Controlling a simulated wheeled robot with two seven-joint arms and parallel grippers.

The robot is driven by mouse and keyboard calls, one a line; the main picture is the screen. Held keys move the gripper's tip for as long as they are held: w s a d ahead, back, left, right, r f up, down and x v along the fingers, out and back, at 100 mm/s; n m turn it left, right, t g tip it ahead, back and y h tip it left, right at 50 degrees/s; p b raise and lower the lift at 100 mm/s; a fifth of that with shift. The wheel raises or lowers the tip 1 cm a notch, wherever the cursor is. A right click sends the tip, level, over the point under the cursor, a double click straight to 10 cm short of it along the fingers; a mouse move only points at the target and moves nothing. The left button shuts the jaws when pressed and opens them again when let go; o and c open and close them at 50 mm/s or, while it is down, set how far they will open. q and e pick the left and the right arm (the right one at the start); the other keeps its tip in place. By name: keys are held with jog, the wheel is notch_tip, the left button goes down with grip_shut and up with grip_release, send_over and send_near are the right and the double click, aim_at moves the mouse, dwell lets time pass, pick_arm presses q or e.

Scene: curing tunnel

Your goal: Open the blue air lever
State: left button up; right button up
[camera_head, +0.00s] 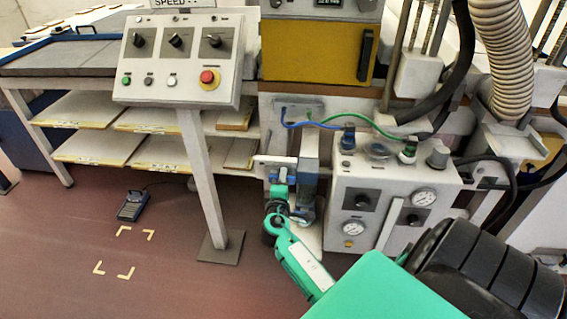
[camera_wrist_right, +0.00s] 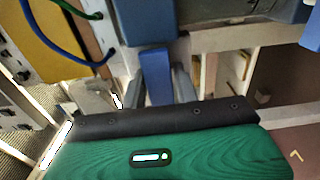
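The blue air lever (camera_wrist_right: 155,75) hangs upright in the middle of the right wrist view, below a blue-grey block. My right gripper (camera_wrist_right: 158,90) has one grey finger on each side of the lever, with no clear gap at either side, so it looks shut on the lever. The fingers' lower parts are hidden by the dark edge of the gripper body. In the head view my right gripper (camera_head: 280,188) is at the left of the white air panel (camera_head: 383,208), under a pale horizontal bar. The arm hides part of that area. My left gripper is not in view.
The air panel carries gauges and knobs right beside my right gripper. A control post with a red button (camera_head: 208,78) stands to the left. Blue and green hoses (camera_head: 340,122) run above. A foot pedal (camera_head: 133,206) lies on the open floor at left.

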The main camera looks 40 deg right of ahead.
jog(key=shift+o, duration=1.4)
pick_arm(q)
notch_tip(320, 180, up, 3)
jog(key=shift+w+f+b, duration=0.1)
jog(key=shift+b, duration=0.5)
pick_arm(e)
jog(key=v, duration=1.3)
jog(key=shift+s+a, duration=0.25)
jog(key=shift+s, duration=0.05)
